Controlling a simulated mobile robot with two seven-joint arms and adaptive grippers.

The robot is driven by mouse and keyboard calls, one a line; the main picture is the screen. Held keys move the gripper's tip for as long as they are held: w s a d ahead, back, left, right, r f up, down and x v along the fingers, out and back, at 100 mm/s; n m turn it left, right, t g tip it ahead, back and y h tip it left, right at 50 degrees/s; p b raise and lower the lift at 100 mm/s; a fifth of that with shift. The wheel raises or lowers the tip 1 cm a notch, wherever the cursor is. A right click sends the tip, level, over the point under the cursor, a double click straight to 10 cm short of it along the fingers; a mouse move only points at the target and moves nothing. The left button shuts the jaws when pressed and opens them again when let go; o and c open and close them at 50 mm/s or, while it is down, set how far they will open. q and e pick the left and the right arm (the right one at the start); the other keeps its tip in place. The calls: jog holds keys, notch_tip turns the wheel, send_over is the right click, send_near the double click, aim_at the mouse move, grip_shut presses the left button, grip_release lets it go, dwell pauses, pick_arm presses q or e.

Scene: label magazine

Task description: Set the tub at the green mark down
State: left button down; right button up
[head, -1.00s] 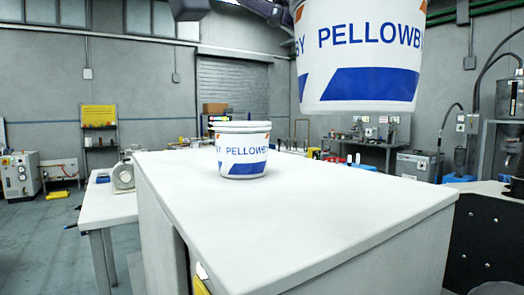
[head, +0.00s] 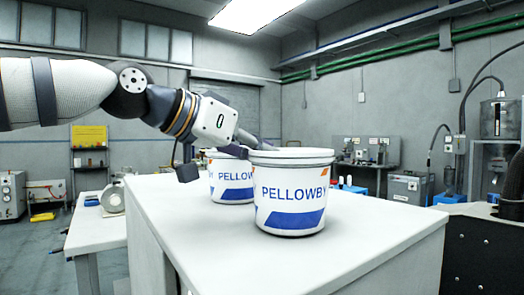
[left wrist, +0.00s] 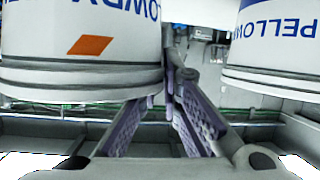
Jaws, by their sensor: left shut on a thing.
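A white tub (head: 292,195) with blue "PELLOWBY" lettering stands upright at the front of the white bench top (head: 370,215). I cannot tell whether its base touches the bench. My left gripper (head: 246,148) reaches in from the left and is shut at this tub's rim. In the left wrist view the fingers (left wrist: 168,100) lie against the near tub (left wrist: 80,45), which shows upside down. A second, similar tub (head: 228,180) stands close behind and to the left, partly hidden. It appears to be the one at right in the left wrist view (left wrist: 275,45). No green mark shows.
The bench top is clear to the right of and in front of the tubs. A lower white table (head: 92,228) stands at left. A dark machine (head: 485,245) is at the right edge. Shelves and workshop equipment line the back wall.

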pick_arm(q)
jog(key=shift+f, duration=0.2)
jog(key=c, duration=1.8)
grip_release()
jog(key=shift+w, duration=0.1)
jog(key=shift+o, duration=0.2)
jog(key=shift+r, duration=0.15)
jog(key=v, duration=1.2)
